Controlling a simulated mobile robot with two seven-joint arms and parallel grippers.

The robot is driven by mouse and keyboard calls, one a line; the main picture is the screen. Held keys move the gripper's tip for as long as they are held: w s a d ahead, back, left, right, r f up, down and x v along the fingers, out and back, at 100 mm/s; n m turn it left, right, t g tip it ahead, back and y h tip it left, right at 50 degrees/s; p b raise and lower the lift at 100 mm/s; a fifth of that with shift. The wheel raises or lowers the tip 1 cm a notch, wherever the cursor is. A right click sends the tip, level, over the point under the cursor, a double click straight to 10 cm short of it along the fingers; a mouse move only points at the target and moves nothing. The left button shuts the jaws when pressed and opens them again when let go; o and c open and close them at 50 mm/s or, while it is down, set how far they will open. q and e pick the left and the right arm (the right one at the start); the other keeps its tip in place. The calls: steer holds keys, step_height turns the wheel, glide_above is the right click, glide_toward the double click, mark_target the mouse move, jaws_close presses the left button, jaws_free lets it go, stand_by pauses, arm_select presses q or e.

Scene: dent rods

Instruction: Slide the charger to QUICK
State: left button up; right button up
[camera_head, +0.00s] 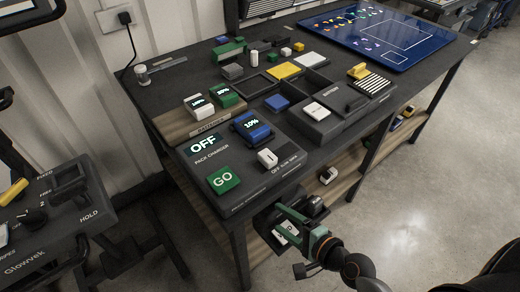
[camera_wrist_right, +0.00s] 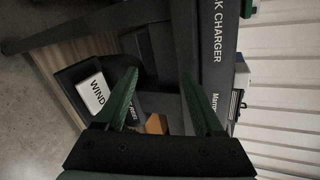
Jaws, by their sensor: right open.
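The pack charger (camera_head: 205,172) is a dark box at the near left of the workbench, with an OFF display (camera_head: 203,145) and a green GO button (camera_head: 223,180). Its white slider knob (camera_head: 267,158) stands at the OFF end of a small OFF, SLOW, QUICK scale (camera_head: 286,163). A blue pack (camera_head: 251,127) reading 10% sits on the charger. My right gripper (camera_head: 287,216) is open and empty, off the bench's near edge and apart from the slider. Its green fingers (camera_wrist_right: 160,85) are spread in the right wrist view, where the charger's edge (camera_wrist_right: 216,45) shows behind them. My left gripper is not in view.
White and green packs (camera_head: 228,95) stand on a wooden strip behind the charger. A dark box with a white button (camera_head: 316,111) is to its right. Trays, blocks and a blue board (camera_head: 380,35) lie beyond. A lower shelf (camera_head: 345,172) holds items, including a box marked WIND (camera_wrist_right: 95,93).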

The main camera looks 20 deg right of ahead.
mark_target(260, 149)
steer(key=w+d+r+m+t+y, duration=0.1)
steer(key=w+d+r+m+t, duration=0.1)
steer(key=r+m, duration=0.4)
steer(key=w+d+r+m+t, duration=0.1)
steer(key=w+r+m+t, duration=0.1)
steer(key=r+m, duration=0.5)
steer(key=w+a, duration=0.1)
steer(key=w, duration=0.3)
steer(key=w+a+f+m+p, duration=0.1)
steer(key=w, duration=0.3)
steer(key=w+a+f+m, duration=0.1)
steer(key=w, duration=0.3)
steer(key=shift+a+f+p, duration=0.15)
steer(key=shift+a+p, duration=0.2)
steer(key=shift+a, duration=0.05)
steer(key=shift+c, duration=0.2)
jaws_close()
